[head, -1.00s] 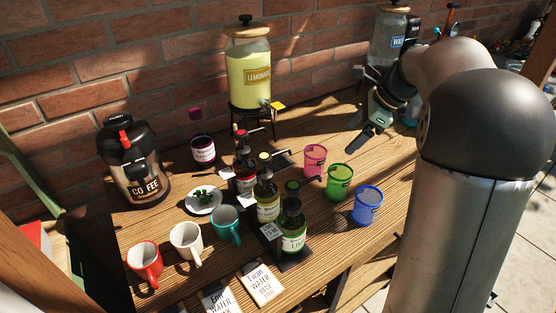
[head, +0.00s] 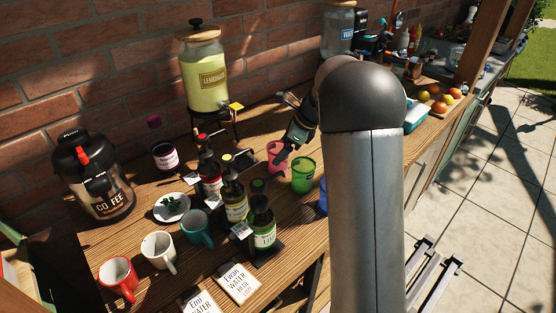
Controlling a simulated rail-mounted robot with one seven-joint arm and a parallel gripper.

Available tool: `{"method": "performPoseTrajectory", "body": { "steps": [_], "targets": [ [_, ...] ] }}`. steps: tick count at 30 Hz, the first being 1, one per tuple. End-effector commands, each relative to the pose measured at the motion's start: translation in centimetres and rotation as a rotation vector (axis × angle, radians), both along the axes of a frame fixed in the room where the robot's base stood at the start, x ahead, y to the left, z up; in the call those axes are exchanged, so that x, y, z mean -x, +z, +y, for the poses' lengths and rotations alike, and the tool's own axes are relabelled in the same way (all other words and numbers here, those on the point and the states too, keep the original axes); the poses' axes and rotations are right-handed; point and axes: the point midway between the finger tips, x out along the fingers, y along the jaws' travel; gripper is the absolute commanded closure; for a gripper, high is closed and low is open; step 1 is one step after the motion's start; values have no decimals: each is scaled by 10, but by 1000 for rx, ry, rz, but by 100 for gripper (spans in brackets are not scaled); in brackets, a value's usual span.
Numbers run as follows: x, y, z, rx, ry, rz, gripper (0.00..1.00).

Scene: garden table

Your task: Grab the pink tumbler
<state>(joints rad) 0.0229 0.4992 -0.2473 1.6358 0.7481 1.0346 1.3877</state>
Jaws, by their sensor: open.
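The pink tumbler (head: 274,155) stands on the wooden table, behind and left of the green tumbler (head: 303,176). My gripper (head: 282,158) is open and reaches down from the upper right at the pink tumbler. Its dark fingers overlap the tumbler's right side in the picture. I cannot tell whether they touch it or are still apart from it. Part of the tumbler is hidden by the fingers. The blue tumbler (head: 323,196) is mostly hidden behind my arm.
Syrup pump bottles (head: 262,225) stand left of the tumblers. The lemonade dispenser (head: 206,80) is behind, with a dark tray (head: 246,152) near it. Mugs (head: 160,252) and a coffee pot (head: 93,178) are at left. Fruit (head: 438,105) lies at the far right.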

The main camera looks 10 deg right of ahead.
Motion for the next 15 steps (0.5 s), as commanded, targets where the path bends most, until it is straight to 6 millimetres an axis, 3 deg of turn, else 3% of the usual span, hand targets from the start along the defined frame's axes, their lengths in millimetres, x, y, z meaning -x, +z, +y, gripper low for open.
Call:
{"method": "performPoseTrajectory", "body": {
  "steps": [9,15],
  "targets": [
    [-8,-37,22,-2,2,3,16],
    [-9,-41,24,0,1,0,16]
  ]
}}
